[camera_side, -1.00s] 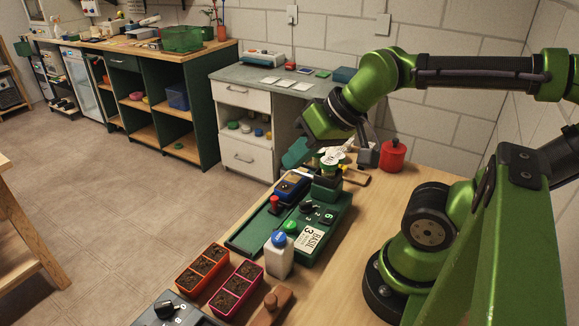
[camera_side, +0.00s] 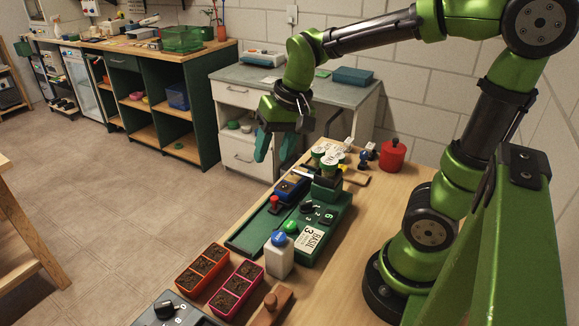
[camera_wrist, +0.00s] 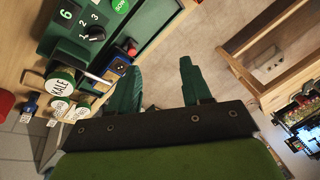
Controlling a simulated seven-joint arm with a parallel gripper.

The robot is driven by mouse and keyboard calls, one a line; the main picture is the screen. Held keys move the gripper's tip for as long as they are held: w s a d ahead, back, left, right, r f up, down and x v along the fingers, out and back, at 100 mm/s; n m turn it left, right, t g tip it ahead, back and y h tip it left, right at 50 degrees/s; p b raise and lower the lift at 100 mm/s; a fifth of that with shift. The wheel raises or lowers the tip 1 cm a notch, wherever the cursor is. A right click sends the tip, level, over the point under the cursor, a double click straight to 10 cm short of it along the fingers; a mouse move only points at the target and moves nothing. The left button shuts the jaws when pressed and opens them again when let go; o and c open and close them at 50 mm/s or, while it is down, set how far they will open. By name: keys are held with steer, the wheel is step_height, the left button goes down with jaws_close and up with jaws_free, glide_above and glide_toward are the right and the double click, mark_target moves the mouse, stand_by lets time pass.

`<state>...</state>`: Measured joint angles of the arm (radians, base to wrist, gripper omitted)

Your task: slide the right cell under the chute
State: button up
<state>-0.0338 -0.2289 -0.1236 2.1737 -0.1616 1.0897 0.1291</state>
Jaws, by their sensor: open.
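My gripper (camera_side: 275,158) is open and empty, its two teal fingers pointing down in the air at the far left of the green seeder box (camera_side: 318,240). In the wrist view my gripper (camera_wrist: 162,62) has clear space between its fingers. The box has a dial, a green button and a "3 BASIL" label. The chute (camera_side: 328,182) is at its far end, under round white lids, one reading "KALE" in the wrist view (camera_wrist: 60,86). A dark blue block (camera_side: 290,188) sits on the green track (camera_side: 252,233) beside the chute. An orange tray (camera_side: 203,266) and a magenta tray (camera_side: 237,288) hold soil cells.
A white bottle with a blue cap (camera_side: 279,258) stands against the box's near end. A wooden-handled tool (camera_side: 270,306) and a grey dial unit (camera_side: 172,312) lie in front. A red knob (camera_side: 274,203) stands by the track. A red canister (camera_side: 392,155) is behind right.

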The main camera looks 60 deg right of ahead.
mark_target(274, 197)
steer(key=w+d+f+m+g+h, duration=0.1)
steer(key=w+d+m+g, duration=0.3)
steer(key=w+d+m, duration=0.15)
steer(key=shift+m, duration=0.25)
steer(key=f, duration=1.1)
steer(key=s+f, duration=0.1)
steer(key=f, duration=0.4)
steer(key=shift+d+f, duration=0.35)
steer(key=shift+f, duration=0.05)
jaws_close()
